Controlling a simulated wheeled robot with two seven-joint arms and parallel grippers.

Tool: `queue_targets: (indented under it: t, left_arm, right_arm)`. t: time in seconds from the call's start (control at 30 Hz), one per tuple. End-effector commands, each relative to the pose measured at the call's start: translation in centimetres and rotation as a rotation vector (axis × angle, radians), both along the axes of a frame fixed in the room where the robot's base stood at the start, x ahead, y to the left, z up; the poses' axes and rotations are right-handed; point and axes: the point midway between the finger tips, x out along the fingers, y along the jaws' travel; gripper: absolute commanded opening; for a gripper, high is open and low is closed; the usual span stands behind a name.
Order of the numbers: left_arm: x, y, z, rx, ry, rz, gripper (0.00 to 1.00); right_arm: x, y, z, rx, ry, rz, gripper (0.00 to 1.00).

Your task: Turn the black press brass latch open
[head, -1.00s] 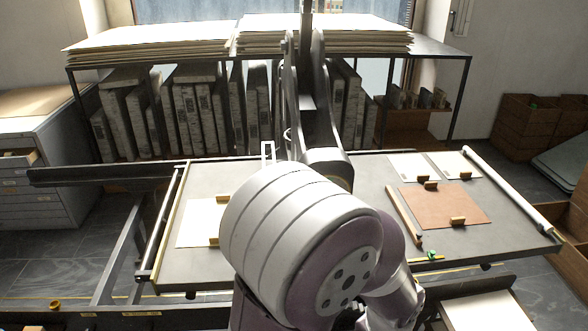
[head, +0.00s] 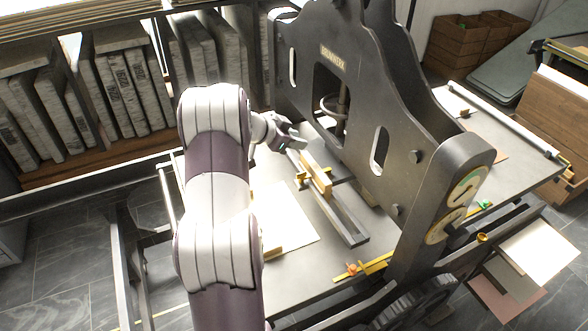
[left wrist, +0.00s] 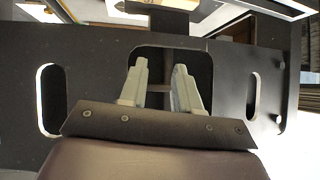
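The black press (head: 345,55) stands at the centre right of the head view, a tall dark frame with slots and a central window. My left gripper (head: 290,138) is in front of its lower left part. In the left wrist view the pale fingers of this gripper (left wrist: 160,90) are apart, with nothing between them, facing the dark window in the black press plate (left wrist: 225,65). A brass fitting (head: 375,264) with an orange knob lies low at the press bed's near edge. A brass piece (head: 316,173) crosses a bar by the frame. I cannot tell which is the latch.
A grey bed (head: 310,270) carries white paper (head: 275,215) and a dark rail (head: 345,220). Stone slabs (head: 115,90) fill a rack at the left. Sheets (head: 540,250) lie on a stand at the right. Wooden crates (head: 470,45) stand behind.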

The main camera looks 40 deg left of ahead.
Motion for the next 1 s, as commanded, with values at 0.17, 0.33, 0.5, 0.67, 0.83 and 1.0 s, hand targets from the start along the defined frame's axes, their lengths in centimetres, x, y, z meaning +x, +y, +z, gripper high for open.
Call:
queue_targets:
  t: [0.17, 0.33, 0.5, 0.67, 0.83, 1.0]
  left_arm:
    - [-5.4, 4.5, -3.4, -0.069, 0.146, -0.117, 0.32]
    - [-5.6, 4.4, -5.5, -0.086, 0.188, -0.141, 0.32]
    - [-2.8, 2.8, -8.5, -0.084, 0.187, -0.143, 0.32]
    - [-0.4, 1.6, -11.1, -0.082, 0.185, -0.142, 0.32]
    - [1.0, 0.9, -12.6, -0.082, 0.183, -0.141, 0.32]
    - [1.4, 0.7, -13.0, -0.08, 0.183, -0.14, 0.32]
  right_arm:
    - [0.0, 0.0, 0.3, 0.0, 0.0, 0.0, 0.43]
    - [0.0, 0.0, 0.3, 0.0, 0.0, 0.0, 0.43]
    - [0.0, 0.0, 0.5, 0.0, 0.0, 0.0, 0.43]
    - [0.0, 0.0, 0.7, 0.0, 0.0, 0.0, 0.43]
    - [0.0, 0.0, 0.8, 0.0, 0.0, 0.0, 0.43]
    - [0.0, 0.0, 0.8, 0.0, 0.0, 0.0, 0.43]
